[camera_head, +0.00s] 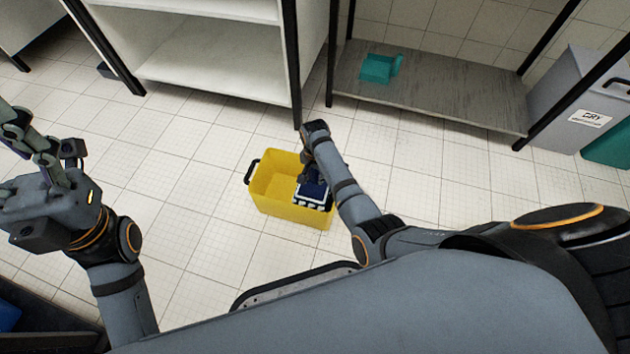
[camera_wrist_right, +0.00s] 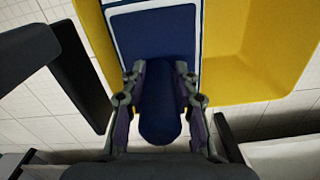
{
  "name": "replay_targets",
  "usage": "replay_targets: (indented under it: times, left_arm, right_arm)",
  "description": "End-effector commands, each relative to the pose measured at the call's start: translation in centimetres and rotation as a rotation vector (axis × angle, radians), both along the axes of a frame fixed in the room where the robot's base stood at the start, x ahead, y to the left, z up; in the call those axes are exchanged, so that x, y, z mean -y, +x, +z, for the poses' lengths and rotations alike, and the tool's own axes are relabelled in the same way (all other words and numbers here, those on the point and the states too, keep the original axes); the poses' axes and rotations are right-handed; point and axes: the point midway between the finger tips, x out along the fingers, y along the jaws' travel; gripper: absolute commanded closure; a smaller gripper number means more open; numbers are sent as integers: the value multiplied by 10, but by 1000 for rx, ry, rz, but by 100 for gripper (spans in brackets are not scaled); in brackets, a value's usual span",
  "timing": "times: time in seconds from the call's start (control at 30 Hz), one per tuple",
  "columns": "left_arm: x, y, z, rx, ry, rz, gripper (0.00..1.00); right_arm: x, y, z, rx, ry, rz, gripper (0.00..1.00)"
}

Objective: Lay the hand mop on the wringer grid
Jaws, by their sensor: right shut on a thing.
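The hand mop (camera_wrist_right: 160,115) is blue, with a rounded handle and a flat blue head edged in white. In the right wrist view, my right gripper (camera_wrist_right: 158,88) is shut on its handle. In the head view, the mop (camera_head: 314,188) is at the right end of the yellow bucket (camera_head: 277,207), below my right gripper (camera_head: 312,178). A dark and white edge shows under the mop there; the wringer grid is mostly hidden, and I cannot tell whether the mop touches it. My left gripper (camera_head: 30,150) is at the far left, away from the bucket, partly cut off.
The bucket stands on pale floor tiles, with a black handle (camera_head: 251,171) at its left. White shelves (camera_head: 205,58) and a grey shelf (camera_head: 440,95) holding a teal object (camera_head: 378,68) are behind. A grey bin (camera_head: 575,95) stands far right. Floor left of the bucket is clear.

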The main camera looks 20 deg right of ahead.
Motion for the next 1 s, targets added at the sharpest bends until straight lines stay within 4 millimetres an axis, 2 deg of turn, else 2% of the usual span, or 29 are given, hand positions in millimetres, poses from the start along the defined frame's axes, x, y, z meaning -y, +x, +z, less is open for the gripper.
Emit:
replay_targets:
  times: [0.03,0.13,0.5,0.53,0.67,1.0]
  left_arm:
    - [0,0,-11,-1,-1,4,38]
    - [0,1,-23,0,0,11,38]
    - [0,1,-21,0,0,14,38]
    - [1,1,-20,0,0,14,38]
    - [1,1,-20,0,0,14,38]
    - [0,1,-19,0,0,14,38]
  right_arm:
    - [0,-1,-14,-1,0,0,96]
    - [0,0,-32,-1,0,0,96]
    - [0,0,-34,-1,-1,0,96]
    - [0,0,-34,-1,-1,0,67]
    - [0,0,-33,-1,-1,0,49]
    - [0,0,-30,0,0,0,48]
